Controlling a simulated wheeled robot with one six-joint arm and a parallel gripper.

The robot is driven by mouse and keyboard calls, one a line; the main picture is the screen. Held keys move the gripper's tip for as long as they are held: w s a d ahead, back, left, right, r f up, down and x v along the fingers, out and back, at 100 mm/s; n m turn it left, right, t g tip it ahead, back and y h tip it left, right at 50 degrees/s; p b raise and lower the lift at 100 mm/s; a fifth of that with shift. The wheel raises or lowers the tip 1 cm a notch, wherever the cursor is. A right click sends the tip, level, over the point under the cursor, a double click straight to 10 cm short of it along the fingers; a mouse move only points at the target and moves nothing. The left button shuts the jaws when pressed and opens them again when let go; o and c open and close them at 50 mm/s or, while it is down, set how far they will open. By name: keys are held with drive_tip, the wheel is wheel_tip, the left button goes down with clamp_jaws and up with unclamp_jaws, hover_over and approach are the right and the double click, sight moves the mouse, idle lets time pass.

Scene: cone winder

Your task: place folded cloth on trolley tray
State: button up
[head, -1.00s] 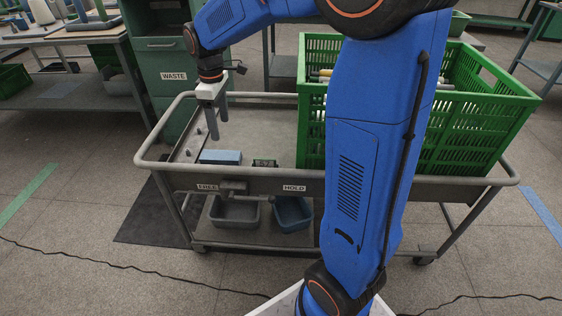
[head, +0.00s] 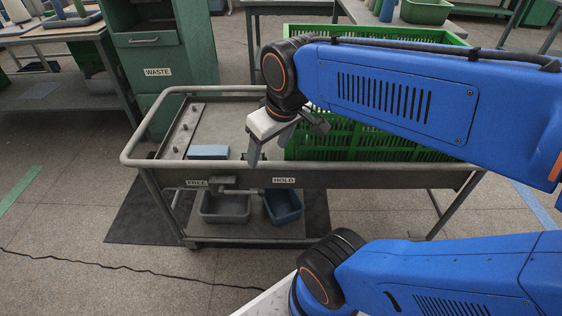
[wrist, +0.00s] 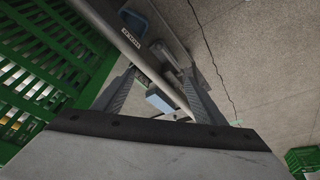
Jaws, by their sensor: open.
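A light blue folded cloth (head: 208,152) lies flat on the grey trolley tray (head: 224,131), near its front edge and behind the FREE label. My gripper (head: 268,150) is to the right of the cloth, apart from it, in front of the green crate. Its fingers are spread with nothing between them. In the wrist view the two fingers of my gripper (wrist: 158,76) stand apart, and a small pale blue block, likely the cloth (wrist: 158,101), shows beyond them.
A green slatted crate (head: 330,142) fills the tray's right side, partly hidden by my arm. A strip with several pegs (head: 183,132) lies at the tray's left. Grey (head: 226,208) and blue (head: 284,206) bins sit on the lower shelf. A green WASTE cabinet (head: 160,60) stands behind.

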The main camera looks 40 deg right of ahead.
drive_tip(key=shift+m+t, duration=0.4)
drive_tip(key=shift+m, duration=0.4)
drive_tip(key=shift+s+d+f, duration=0.1)
drive_tip(key=shift+s+f, duration=0.2)
drive_tip(key=shift+s, duration=0.4)
drive_tip(key=shift+s+d+f, duration=0.1)
drive_tip(key=shift+s+f, duration=0.15)
drive_tip(key=shift+s, duration=0.45)
drive_tip(key=shift+s+d+f, duration=0.1)
drive_tip(key=shift+s+f, duration=0.2)
drive_tip(key=shift+s, duration=0.4)
